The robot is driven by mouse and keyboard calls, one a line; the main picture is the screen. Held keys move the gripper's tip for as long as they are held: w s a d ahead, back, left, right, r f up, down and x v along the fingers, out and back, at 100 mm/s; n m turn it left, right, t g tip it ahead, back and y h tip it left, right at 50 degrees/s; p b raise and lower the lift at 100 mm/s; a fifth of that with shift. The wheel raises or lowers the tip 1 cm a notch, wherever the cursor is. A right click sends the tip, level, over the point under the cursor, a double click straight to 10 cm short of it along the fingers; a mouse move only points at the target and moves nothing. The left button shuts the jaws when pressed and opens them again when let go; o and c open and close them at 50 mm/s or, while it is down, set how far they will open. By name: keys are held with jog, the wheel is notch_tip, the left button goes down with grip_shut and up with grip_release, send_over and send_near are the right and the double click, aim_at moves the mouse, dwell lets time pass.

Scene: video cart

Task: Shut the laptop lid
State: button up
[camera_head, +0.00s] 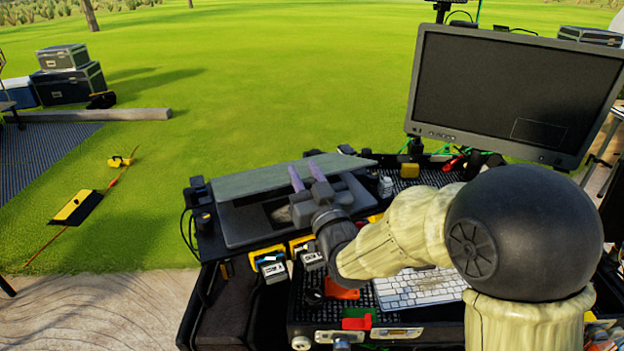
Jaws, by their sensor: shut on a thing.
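The laptop stands on the cart's left part. Its grey lid (250,180) is partly lowered and slants over the dark base (245,228), with a gap still showing between them at the front. My gripper (307,175) reaches in from the right over the base. Its two purple fingertips are at the lid, right of its middle, and are shut on it. My gripper and wrist hide the right part of the base and keyboard area.
A large monitor (515,90) stands at the back right. A white keyboard (420,288), yellow-and-black battery packs (270,264) and a red item (357,322) crowd the cart front. Cables hang at the left edge. Open grass (250,80) lies beyond.

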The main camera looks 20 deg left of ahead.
jog(key=shift+s+d+f+b, duration=0.15)
jog(key=shift+f+b, duration=0.4)
jog(key=shift+b, duration=0.15)
jog(key=shift+s+d+f+b, duration=0.1)
jog(key=shift+d+f+b, duration=0.05)
jog(key=shift+f+b, duration=0.5)
jog(key=shift+s+d+f+b, duration=0.15)
jog(key=shift+f+b, duration=0.3)
jog(key=shift+b, duration=0.3)
jog(key=o, duration=1)
jog(key=shift+r, duration=0.1)
jog(key=shift+s, duration=0.1)
jog(key=shift+b+v, duration=6.65)
jog(key=shift+v, duration=2.05)
